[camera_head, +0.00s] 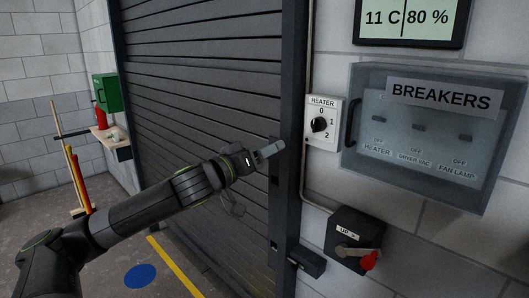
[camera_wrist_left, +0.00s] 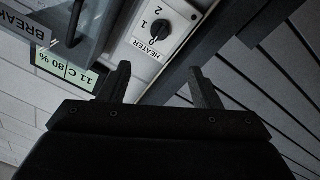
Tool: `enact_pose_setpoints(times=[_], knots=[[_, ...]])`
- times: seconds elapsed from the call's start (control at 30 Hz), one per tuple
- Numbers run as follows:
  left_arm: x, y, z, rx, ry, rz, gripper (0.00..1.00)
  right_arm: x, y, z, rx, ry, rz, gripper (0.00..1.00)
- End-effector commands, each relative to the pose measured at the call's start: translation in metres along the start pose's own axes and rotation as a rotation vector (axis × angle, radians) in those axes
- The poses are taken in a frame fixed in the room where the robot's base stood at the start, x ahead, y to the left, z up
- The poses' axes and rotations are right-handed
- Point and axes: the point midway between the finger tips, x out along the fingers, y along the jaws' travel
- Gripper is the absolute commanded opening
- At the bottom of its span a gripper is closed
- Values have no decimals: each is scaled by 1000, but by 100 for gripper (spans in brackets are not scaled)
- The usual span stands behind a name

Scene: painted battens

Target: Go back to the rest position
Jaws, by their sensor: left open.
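My left gripper (camera_head: 272,149) is raised in front of the dark door frame, left of and a little below the heater switch. Its two fingers stand apart and empty in the left wrist view (camera_wrist_left: 158,84). The white heater switch (camera_head: 321,124) has a black knob and the marks 0, 1 and 2; it also shows in the left wrist view (camera_wrist_left: 163,35), beyond the fingertips. No contact with the switch is visible. My right gripper is not in view.
A breaker box (camera_head: 428,135) with a clear cover is on the right wall, under a display (camera_head: 411,20) reading 11 C and 80 %. A black crank box (camera_head: 354,238) with a red knob sits below. A slatted shutter (camera_head: 210,80) fills the middle. A green box (camera_head: 106,92) hangs far left.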

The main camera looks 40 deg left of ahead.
Motion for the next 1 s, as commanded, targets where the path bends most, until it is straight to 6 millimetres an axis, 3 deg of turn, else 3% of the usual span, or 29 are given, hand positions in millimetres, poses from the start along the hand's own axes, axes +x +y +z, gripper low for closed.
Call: enact_pose_setpoints(times=[0.37, 0.47, 0.57, 0.67, 0.8, 1.0], knots=[[0, -1, 0, 0, 0, -2, 58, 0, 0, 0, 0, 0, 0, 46], [2, -15, 6, 1, 1, -25, 58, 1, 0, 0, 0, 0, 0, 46], [6, -51, 22, 10, 0, -87, 58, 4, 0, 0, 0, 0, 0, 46], [7, -104, 51, 29, -13, -178, 58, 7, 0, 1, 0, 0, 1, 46], [-3, -180, 104, 68, -57, -312, 58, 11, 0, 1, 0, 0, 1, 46], [-38, -269, 195, 127, -166, -481, 58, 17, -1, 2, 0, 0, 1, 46]])
